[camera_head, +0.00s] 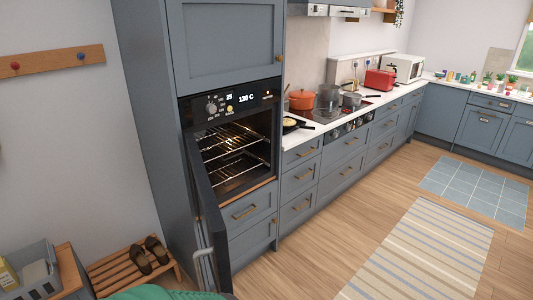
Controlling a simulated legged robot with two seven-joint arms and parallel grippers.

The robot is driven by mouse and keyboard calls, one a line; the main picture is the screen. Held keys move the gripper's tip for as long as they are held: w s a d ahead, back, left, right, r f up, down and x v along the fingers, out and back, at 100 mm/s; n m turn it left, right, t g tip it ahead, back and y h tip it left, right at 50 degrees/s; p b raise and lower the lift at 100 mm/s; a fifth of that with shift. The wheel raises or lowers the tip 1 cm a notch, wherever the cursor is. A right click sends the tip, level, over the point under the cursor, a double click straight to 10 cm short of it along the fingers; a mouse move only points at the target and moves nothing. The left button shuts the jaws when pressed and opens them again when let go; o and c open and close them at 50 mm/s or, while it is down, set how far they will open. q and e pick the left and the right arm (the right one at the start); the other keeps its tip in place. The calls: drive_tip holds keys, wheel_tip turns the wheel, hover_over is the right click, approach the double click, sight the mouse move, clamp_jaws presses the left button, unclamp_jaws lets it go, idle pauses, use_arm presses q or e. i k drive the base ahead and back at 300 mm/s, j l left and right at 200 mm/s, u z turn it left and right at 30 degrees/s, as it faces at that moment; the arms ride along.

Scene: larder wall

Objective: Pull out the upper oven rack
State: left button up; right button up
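The built-in oven (232,101) stands in a tall blue-grey cabinet left of centre. Its side-hinged door (207,212) is swung open towards me, with the grey handle (204,256) low in the view. The upper oven rack (228,139) is a wire grid inside the lit cavity, and it appears pushed in. A lower rack (238,168) lies beneath it. The open door hides part of the cavity's left side. Neither of my grippers is in view.
A counter (313,132) with an orange pot (302,99), pans and a red toaster (379,80) runs to the right. A slatted bench (135,270) with shoes stands left of the oven. Wooden floor (305,262) is clear in front; a striped rug (425,255) lies right.

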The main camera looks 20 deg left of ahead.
sight(222, 155)
drive_tip(key=i+l, duration=0.2)
drive_tip(key=i, duration=0.3)
drive_tip(key=i+l, duration=0.2)
drive_tip(key=i, duration=0.25)
drive_tip(key=i+l, duration=0.2)
drive_tip(key=i, duration=0.3)
drive_tip(key=i+u, duration=0.65)
drive_tip(key=u, duration=0.15)
drive_tip(key=i+l+u, duration=0.15)
drive_tip(key=i+u, duration=0.25)
drive_tip(key=i+j+u, duration=0.25)
drive_tip(key=i, duration=0.25)
drive_tip(key=i+u, duration=0.25)
drive_tip(key=i, duration=0.25)
